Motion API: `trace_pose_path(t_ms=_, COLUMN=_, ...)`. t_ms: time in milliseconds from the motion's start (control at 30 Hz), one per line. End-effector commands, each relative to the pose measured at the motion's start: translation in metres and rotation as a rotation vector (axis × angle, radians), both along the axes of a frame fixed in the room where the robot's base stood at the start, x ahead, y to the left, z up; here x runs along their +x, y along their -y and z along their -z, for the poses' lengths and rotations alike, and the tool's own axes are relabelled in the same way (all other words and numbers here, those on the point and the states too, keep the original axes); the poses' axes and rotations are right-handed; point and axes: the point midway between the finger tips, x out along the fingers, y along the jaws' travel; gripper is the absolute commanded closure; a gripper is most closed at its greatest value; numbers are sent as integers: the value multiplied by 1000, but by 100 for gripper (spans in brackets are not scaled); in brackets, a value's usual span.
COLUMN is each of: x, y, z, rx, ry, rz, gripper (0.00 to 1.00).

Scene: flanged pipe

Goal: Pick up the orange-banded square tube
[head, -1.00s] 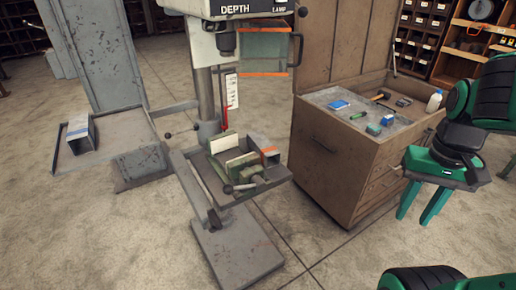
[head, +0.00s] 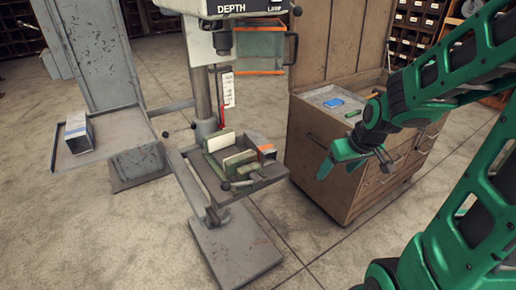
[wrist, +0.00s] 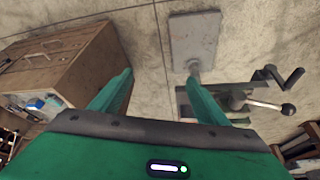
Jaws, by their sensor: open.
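The orange-banded square tube (head: 267,153) is grey with an orange band near its end. It lies on the drill press table (head: 262,184), at the right of the vise (head: 232,160). My gripper (head: 352,166) is in front of the wooden cabinet, to the right of the tube and apart from it. In the wrist view my gripper (wrist: 159,80) has its two fingers spread with nothing between them. I cannot make out the tube in the wrist view.
The drill press column (head: 202,92) rises behind the vise. The vise handle (wrist: 262,104) sticks out in the wrist view. The cabinet (head: 312,150) stands close behind my gripper. Floor is clear in front.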

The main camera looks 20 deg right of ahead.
Motion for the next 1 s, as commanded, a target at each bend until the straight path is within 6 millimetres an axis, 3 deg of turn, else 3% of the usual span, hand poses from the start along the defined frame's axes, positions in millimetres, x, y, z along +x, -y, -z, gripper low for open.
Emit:
trace_pose_path(t_ms=33, x=21, y=-11, z=12, rx=6, ry=42, rz=-55, gripper=31)
trace_pose_path(t_ms=200, x=89, y=-54, z=34, rx=32, ry=241, rz=-210, gripper=31)
trace_pose_path(t_ms=433, x=156, y=-106, z=51, rx=83, ry=520, rz=-285, gripper=31)
trace_pose_path(t_ms=600, x=182, y=-121, z=53, rx=100, ry=666, rz=-256, gripper=31)
trace_pose_path(t_ms=1000, x=207, y=-130, z=58, rx=102, ry=774, rz=-200, gripper=31)
